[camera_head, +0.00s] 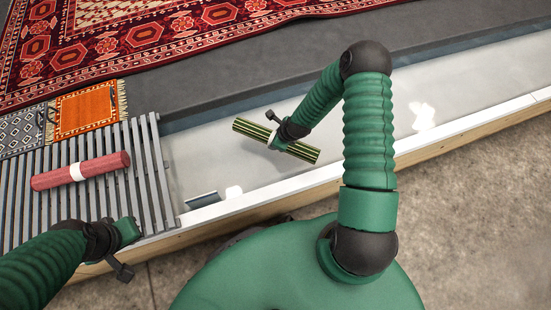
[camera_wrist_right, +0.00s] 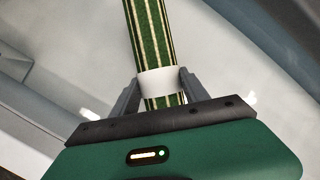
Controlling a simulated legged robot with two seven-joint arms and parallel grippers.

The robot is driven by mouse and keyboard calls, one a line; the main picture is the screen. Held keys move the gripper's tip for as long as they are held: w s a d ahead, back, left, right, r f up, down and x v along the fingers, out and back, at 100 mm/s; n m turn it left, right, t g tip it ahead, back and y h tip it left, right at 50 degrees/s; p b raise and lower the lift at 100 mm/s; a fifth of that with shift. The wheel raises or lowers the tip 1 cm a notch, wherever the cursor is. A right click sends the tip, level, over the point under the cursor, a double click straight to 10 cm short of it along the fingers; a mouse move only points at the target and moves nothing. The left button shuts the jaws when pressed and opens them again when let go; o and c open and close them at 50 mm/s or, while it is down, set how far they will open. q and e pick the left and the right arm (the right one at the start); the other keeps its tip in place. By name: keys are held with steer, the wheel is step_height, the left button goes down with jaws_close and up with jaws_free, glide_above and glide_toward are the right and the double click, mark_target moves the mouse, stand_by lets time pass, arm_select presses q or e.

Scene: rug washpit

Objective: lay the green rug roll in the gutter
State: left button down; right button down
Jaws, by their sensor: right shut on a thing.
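The green rug roll (camera_head: 250,129), striped dark green and cream, is in my right gripper (camera_head: 279,140). In the right wrist view the roll (camera_wrist_right: 160,40) passes between the two fingers (camera_wrist_right: 158,88), which are shut on its white band. The roll is over the pale gutter (camera_head: 210,160), slanted across its length; I cannot tell whether it touches the gutter floor. My left gripper (camera_head: 125,246) is by the front edge of the slatted grate, away from the roll; its jaw opening is unclear.
A red roll (camera_head: 105,165) with a white band lies on the grey slatted grate (camera_head: 150,190) at left. Patterned rugs (camera_head: 150,40) lie behind. A white ledge with a wooden side (camera_head: 300,185) bounds the gutter in front. The gutter's right stretch is clear.

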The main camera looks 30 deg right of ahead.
steer(key=f+b, duration=0.1)
steer(key=f, duration=0.1)
steer(key=f+b, duration=0.2)
steer(key=f, duration=0.1)
steer(key=a+f+b, duration=0.1)
steer(key=f+b, duration=0.1)
steer(key=f, duration=0.1)
steer(key=shift+f, duration=0.15)
steer(key=shift+d+f, duration=0.1)
steer(key=shift+f, duration=0.25)
steer(key=shift+r, duration=0.2)
steer(key=c, duration=0.6)
jaws_free()
steer(key=shift+o, duration=0.2)
